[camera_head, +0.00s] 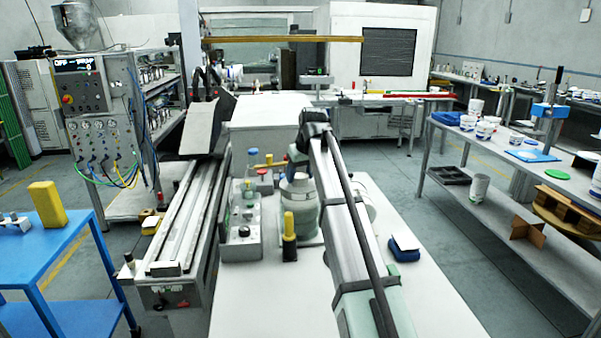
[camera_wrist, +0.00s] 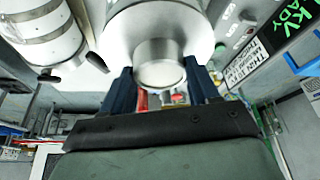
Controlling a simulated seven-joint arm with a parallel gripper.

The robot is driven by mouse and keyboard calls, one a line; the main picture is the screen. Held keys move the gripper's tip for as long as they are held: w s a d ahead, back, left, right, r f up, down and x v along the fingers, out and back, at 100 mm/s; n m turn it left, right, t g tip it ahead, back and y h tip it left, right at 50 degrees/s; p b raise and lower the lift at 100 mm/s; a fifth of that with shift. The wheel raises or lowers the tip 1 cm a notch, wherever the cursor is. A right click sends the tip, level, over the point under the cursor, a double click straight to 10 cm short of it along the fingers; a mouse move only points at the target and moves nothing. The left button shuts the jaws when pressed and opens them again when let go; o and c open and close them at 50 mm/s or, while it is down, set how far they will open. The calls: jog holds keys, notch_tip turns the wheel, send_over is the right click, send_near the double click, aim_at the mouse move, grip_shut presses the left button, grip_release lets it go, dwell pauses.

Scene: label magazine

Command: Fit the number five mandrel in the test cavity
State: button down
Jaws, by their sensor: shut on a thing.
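A pale metal stepped cylinder, probably the mandrel (camera_wrist: 158,55), shows at the top middle of the wrist view, with a wide body and a narrower round end. No number is readable on it. The two dark blue fingers of my gripper (camera_wrist: 161,80) stand on either side of the narrow end, shut on it. In the head view my arm hides the fingers and what they hold. A pale, banded round vessel (camera_head: 299,205) stands on the white bench beside my arm. I cannot tell which part is the test cavity.
A blue block with a white top (camera_head: 404,245) lies to the right. A banded white cylinder (camera_wrist: 45,35) and a green-lettered display (camera_wrist: 285,35) flank the wrist view.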

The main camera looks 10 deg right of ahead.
jog(key=shift+f, duration=0.45)
jog(key=shift+c, duration=0.9)
grip_release()
jog(key=shift+f, duration=0.1)
jog(key=v, duration=1.4)
jog(key=shift+f, duration=0.1)
